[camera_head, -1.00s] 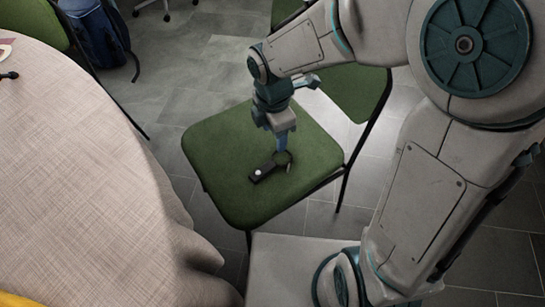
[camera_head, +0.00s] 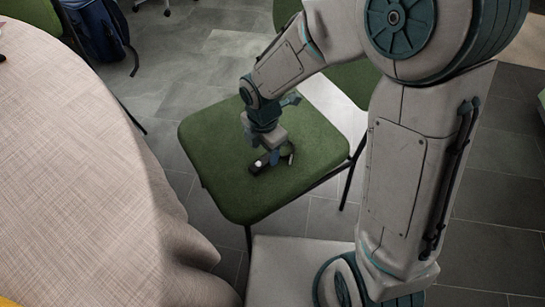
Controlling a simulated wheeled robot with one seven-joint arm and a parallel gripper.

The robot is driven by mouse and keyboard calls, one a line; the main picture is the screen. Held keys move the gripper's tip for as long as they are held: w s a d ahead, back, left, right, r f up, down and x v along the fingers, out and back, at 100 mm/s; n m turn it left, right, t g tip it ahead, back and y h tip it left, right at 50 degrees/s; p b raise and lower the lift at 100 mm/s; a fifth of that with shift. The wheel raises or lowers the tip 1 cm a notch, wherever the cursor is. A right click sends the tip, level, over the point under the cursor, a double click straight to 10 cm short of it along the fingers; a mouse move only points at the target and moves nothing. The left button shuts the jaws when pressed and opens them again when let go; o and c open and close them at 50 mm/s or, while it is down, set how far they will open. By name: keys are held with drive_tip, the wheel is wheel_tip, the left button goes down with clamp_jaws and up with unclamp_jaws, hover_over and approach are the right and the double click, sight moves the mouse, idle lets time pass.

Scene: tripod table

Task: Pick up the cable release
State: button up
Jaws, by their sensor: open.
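The cable release (camera_head: 259,165) is a small dark object with a pale round button and a dark looped cord. It lies on the green seat of a chair (camera_head: 225,190). My gripper (camera_head: 273,158) points down right over it, with the fingers low at the cable release. The jaws are open. The fingers partly cover the cable release, and I cannot tell whether they touch it.
A round table with a beige cloth (camera_head: 80,160) fills the left side. A blue backpack (camera_head: 95,30) is on the floor at the upper left. Grey tiled floor lies between.

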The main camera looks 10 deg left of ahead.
sight(266, 159)
drive_tip(key=f, duration=0.1)
drive_tip(key=f+b, duration=0.1)
drive_tip(key=f, duration=0.1)
drive_tip(key=f+b, duration=0.1)
drive_tip(key=shift+w+f, duration=0.25)
drive_tip(key=shift+r, duration=0.1)
drive_tip(key=c, duration=1.1)
drive_tip(key=shift+o, duration=0.2)
drive_tip(key=shift+r, duration=0.1)
